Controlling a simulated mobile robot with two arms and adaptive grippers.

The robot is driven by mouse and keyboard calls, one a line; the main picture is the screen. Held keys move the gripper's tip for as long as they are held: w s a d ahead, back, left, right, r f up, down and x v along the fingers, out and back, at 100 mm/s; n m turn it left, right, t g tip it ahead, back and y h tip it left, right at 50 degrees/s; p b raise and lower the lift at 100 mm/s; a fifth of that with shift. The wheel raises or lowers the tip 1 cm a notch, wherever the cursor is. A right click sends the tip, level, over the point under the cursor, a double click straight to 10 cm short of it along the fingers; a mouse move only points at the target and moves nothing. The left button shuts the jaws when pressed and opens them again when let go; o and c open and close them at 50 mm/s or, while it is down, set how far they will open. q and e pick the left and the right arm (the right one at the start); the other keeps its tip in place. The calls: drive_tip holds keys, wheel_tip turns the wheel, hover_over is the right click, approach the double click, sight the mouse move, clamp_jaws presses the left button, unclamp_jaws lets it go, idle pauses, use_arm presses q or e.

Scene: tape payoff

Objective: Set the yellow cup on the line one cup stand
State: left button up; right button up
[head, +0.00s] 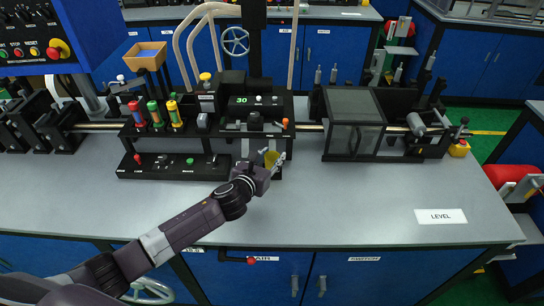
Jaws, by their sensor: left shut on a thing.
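The yellow cup (271,158) is small in the head view, in front of the dark machine with the green "30" display. My left gripper (273,161) is shut on the cup; its arm reaches in from the lower left. The gripper's wrist and fingers hide part of the cup. Dark machine parts lie close behind and below the cup, and I cannot tell whether the cup touches them. I cannot make out a label that marks the line one cup stand. My right gripper is not in view.
A black control strip (173,169) with small knobs lies left of my gripper. Red, green and yellow cylinders (155,113) stand behind it. A dark glass-sided box (354,140) stands to the right. The grey bench front is mostly clear, with a white "LEVEL" plate (440,216) at right.

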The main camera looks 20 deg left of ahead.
sight(269, 164)
use_arm(q)
drive_tip(key=shift+f+b, duration=0.7)
drive_tip(key=shift+f, duration=0.35)
drive_tip(key=o, duration=0.6)
drive_tip(key=shift+o, duration=0.2)
drive_tip(key=shift+s+r, duration=0.1)
drive_tip(key=shift+s+a+r+p, duration=0.1)
drive_tip(key=shift+s+r+p, duration=0.1)
drive_tip(key=shift+s+p, duration=0.35)
drive_tip(key=shift+p+v, duration=1.1)
drive_tip(key=shift+v, duration=0.95)
drive_tip(key=shift+p+v, duration=1.1)
drive_tip(key=shift+v, duration=1.7)
drive_tip(key=shift+f, duration=0.1)
